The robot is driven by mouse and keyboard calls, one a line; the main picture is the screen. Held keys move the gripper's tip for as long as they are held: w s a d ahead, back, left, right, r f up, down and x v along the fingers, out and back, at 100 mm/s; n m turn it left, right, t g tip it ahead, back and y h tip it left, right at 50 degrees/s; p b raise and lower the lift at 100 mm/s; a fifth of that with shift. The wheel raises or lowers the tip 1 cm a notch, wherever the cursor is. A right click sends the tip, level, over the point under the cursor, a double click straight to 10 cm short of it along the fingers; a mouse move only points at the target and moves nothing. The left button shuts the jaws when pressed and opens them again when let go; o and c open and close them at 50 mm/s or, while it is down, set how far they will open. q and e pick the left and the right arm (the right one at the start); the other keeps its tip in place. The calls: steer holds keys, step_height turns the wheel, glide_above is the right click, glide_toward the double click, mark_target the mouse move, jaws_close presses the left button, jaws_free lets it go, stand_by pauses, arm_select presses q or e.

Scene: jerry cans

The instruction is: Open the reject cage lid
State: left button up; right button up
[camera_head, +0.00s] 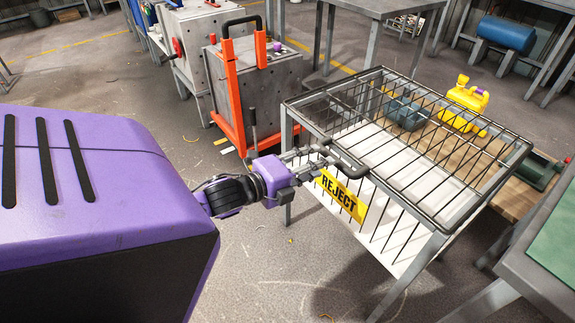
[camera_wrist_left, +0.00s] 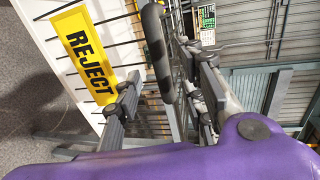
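The reject cage (camera_head: 375,205) is a wire cage with a yellow REJECT sign (camera_head: 342,196), which also shows in the left wrist view (camera_wrist_left: 84,52). Its barred lid (camera_head: 425,150) lies flat and closed on top. A black handle (camera_head: 346,160) sits on the lid's near edge. My left gripper (camera_head: 318,161) is at this handle, its fingers pointing toward it. In the left wrist view, the fingers (camera_wrist_left: 165,92) are spread, with the handle (camera_wrist_left: 155,50) between them and gaps visible on both sides. My right gripper is not in view.
A green-topped table (camera_head: 555,240) is close on the right. Floor left of the cage is clear.

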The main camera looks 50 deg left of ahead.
mark_target(335, 159)
arm_select(q)
steer(key=b+x, duration=0.1)
steer(key=x, duration=0.6)
steer(key=shift+w, duration=0.15)
steer(key=shift+c, duration=0.2)
jaws_close()
